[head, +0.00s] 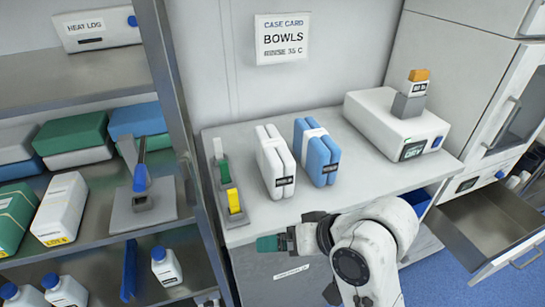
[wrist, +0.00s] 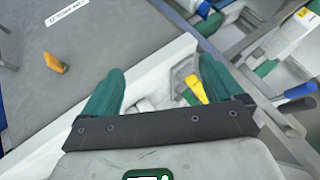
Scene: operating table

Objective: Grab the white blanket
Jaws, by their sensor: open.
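The white blanket (head: 276,163) is a folded, upright white bundle with a dark label at its lower front. It stands on the light grey counter, just left of a similar blue bundle (head: 317,153). My gripper (head: 270,243) is at the counter's front edge, below and in front of the white blanket and apart from it. Its teal fingers point left. In the wrist view my gripper (wrist: 160,86) is open, its two fingers wide apart with nothing held. I cannot make out the white blanket for sure in the wrist view.
Coloured blocks in a narrow holder (head: 228,187) stand left of the blanket. A white device (head: 398,120) is at the back right. A loaded shelf (head: 100,175) is at left. An open drawer (head: 487,230) juts out at right. The counter's front strip is clear.

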